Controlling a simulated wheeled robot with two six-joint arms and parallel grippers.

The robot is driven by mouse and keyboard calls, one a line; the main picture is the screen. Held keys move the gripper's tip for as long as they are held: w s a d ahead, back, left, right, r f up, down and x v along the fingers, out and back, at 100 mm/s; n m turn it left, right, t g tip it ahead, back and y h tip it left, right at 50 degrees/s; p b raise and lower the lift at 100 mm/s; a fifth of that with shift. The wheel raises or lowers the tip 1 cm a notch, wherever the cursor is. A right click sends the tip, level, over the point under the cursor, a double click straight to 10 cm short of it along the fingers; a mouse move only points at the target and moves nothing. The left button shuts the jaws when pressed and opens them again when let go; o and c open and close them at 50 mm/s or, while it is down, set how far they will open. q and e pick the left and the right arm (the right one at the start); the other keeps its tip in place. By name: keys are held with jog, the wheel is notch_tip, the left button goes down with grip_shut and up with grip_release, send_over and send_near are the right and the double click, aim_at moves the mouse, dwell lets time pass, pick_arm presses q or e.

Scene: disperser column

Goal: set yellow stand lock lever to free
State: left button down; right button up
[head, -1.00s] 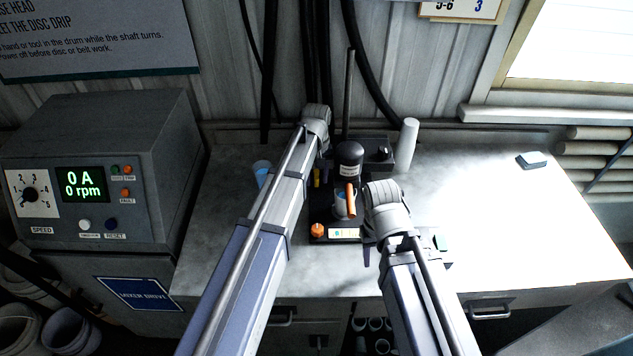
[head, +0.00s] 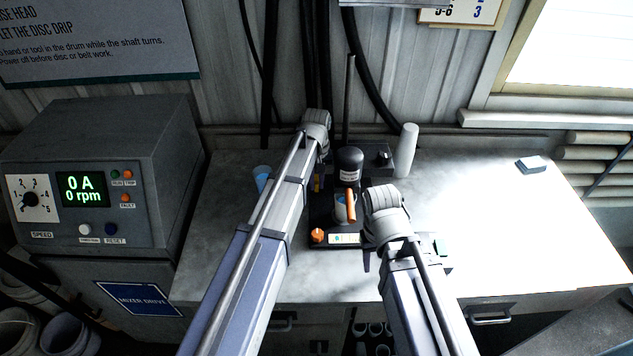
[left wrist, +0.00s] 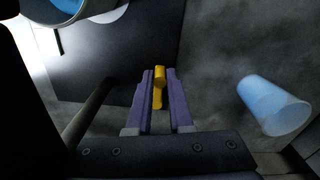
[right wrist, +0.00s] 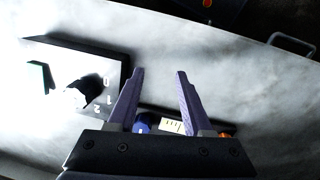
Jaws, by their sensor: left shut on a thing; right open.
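The yellow lock lever (left wrist: 159,78) stands at the edge of the dark stand base (left wrist: 105,62) in the left wrist view. My left gripper (left wrist: 159,90) has its two purple fingers on either side of the lever and is shut on it. In the head view the lever (head: 317,184) shows only as a small yellow piece beside my left arm, and those fingertips are hidden. My right gripper (right wrist: 160,72) is open and empty above the bench, near the front of the stand. Any markings for the lever's positions cannot be read.
A blue cup (left wrist: 272,106) stands close to my left gripper. A black mixer head (head: 349,160) and orange handle (head: 350,205) rise between my arms. A switch box (right wrist: 112,75) with a numbered knob is near my right gripper. The bench's right side is mostly clear.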

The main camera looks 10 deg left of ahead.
pick_arm(q)
jog(key=m, duration=0.1)
jog(key=a+m, duration=0.1)
jog(key=m, duration=0.1)
jog(key=shift+a, duration=0.3)
jog(key=m, duration=0.1)
jog(key=a+m, duration=0.1)
jog(key=m, duration=0.2)
jog(key=shift+w+a, duration=0.15)
jog(key=shift+a, duration=0.15)
jog(key=m, duration=0.1)
jog(key=w+a+m, duration=0.1)
jog(key=m, duration=0.1)
jog(key=shift+a, duration=0.25)
jog(key=shift+w+a+m, duration=0.25)
jog(key=shift+w+m, duration=0.05)
jog(key=shift+m, duration=0.7)
jog(key=shift+w+a+m, duration=0.25)
jog(key=shift+w+m, duration=0.05)
jog(key=shift+m, duration=0.7)
jog(key=c, duration=0.8)
grip_release()
